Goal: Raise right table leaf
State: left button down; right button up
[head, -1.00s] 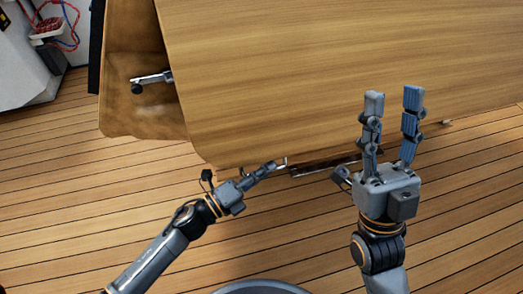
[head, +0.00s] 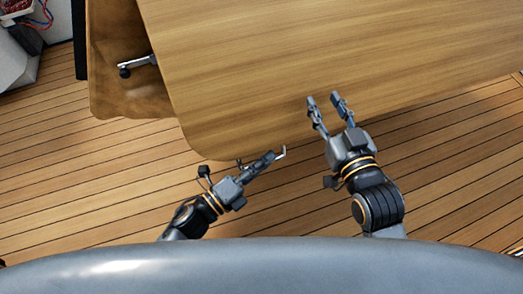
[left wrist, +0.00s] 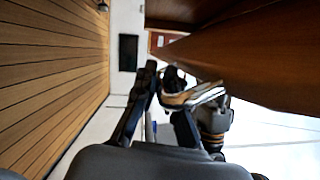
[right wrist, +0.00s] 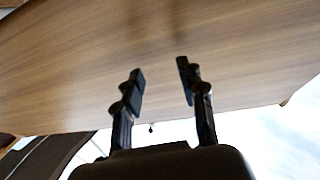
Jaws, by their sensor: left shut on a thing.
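The wooden table leaf (head: 300,60) fills the upper middle of the head view, its near edge running from lower left to upper right. Its dark underside (left wrist: 260,55) shows in the left wrist view. My left gripper (head: 276,157) is at the leaf's near left edge, shut on a small bent metal piece (head: 281,153). That piece also shows pale and shiny between the fingers in the left wrist view (left wrist: 192,95). My right gripper (head: 322,100) is open and empty at the leaf's near edge. In the right wrist view its fingers (right wrist: 160,80) stand apart before the leaf's wood surface; contact cannot be told.
A wooden table side panel (head: 115,80) with a metal bracket (head: 135,65) stands at the left. A white unit with red and blue wires (head: 25,12) is at the far left. The plank floor (head: 90,160) is clear in front of the table.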

pick_arm(q)
jog(key=shift+n, duration=0.6)
jog(key=shift+s+d+r+p, duration=0.25)
jog(key=shift+s+r+p, duration=0.25)
jog(key=shift+s+p, duration=0.2)
jog(key=shift+s+d+r+p, duration=0.2)
jog(key=shift+s+r+p, duration=0.3)
jog(key=shift+s, duration=0.2)
jog(key=shift+s+d+r+p, duration=0.25)
jog(key=shift+s+r+p, duration=0.2)
jog(key=shift+s+p, duration=0.25)
pick_arm(e)
jog(key=s+d+f+g+h, duration=0.1)
jog(key=s+d+f+g, duration=0.1)
jog(key=s+f+g, duration=0.3)
jog(key=s+d+f+g+h, duration=0.2)
jog(key=s+d+f+g, duration=0.1)
jog(key=s+f+g, duration=0.3)
jog(key=shift+s+d+f+m, duration=0.3)
jog(key=shift+s+f, duration=0.75)
jog(key=shift+f, duration=0.4)
pick_arm(q)
jog(key=c, duration=1.7)
grip_release()
pick_arm(e)
jog(key=shift+a, duration=0.1)
